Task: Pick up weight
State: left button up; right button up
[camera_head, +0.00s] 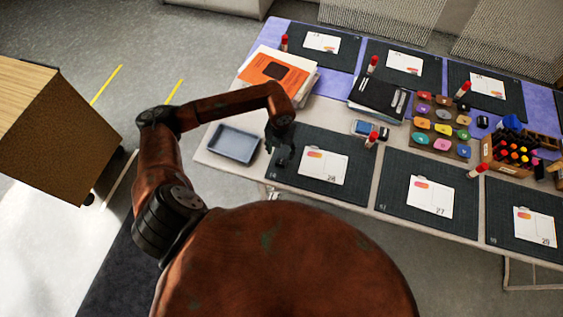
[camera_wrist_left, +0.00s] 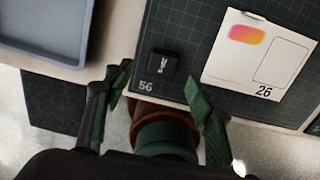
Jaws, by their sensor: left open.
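A small black block (camera_wrist_left: 163,65) with a pale mark on top, which looks like the weight, lies on the near-left corner of a dark cutting mat (camera_wrist_left: 185,35). In the head view my left gripper (camera_head: 281,150) is over that mat's left edge and hides the block. In the left wrist view the left gripper (camera_wrist_left: 157,86) is open, its two green fingertips apart, with the block just beyond them and roughly between them. Nothing is held. My right gripper is in neither view.
A card marked 26 (camera_wrist_left: 258,55) lies right of the block. A grey-blue tray (camera_head: 233,144) stands left of the mat. An orange sheet (camera_head: 272,78) tops a paper stack behind. A red-capped stick (camera_head: 371,139), colour pads (camera_head: 443,128) and a wooden marker box (camera_head: 515,155) stand rightward.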

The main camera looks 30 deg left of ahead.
aim_at(281, 160)
pick_arm(q)
jog(key=f, duration=0.6)
jog(key=shift+d+f, duration=0.2)
jog(key=shift+f, duration=0.15)
jog(key=shift+c, duration=0.5)
jog(key=shift+r, duration=0.1)
grip_shut()
